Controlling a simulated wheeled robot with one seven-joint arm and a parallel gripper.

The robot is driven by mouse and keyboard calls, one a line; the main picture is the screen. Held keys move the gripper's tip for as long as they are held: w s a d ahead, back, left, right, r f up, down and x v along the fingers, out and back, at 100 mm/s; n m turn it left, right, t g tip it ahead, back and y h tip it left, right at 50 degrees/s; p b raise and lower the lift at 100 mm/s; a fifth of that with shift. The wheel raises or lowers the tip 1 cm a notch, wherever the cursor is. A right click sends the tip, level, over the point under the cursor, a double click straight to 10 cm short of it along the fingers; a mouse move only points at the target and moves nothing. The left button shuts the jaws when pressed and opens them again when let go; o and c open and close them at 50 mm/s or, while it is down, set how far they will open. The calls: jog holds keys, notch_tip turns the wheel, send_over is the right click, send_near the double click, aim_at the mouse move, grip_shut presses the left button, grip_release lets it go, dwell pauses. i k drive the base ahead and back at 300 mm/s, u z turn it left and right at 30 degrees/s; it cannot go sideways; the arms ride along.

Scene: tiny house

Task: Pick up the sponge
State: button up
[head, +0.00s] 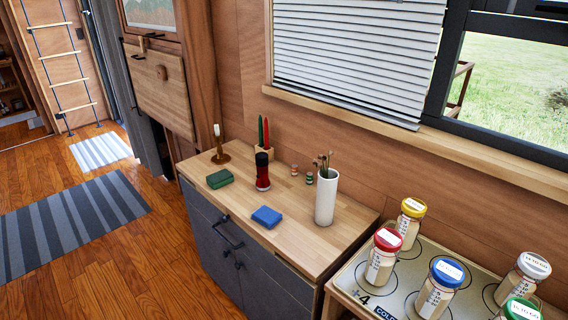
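Two small flat blocks lie on the wooden cabinet top, and either could be a sponge. A blue block (267,217) lies near the front edge. A dark green block (220,179) lies farther back to the left. I cannot tell from their look which one is the sponge. The two lie apart, with bare wood between them. My gripper is not in view.
The cabinet top (299,251) also holds a red and black flashlight (262,171), a white vase (326,199) with brushes, a candle holder (221,157) and red and green candles (264,134). Several lidded jars stand on a board (407,300) at right.

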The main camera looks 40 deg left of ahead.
aim_at(218, 179)
jog(key=u, duration=2.9)
jog(key=i, duration=0.75)
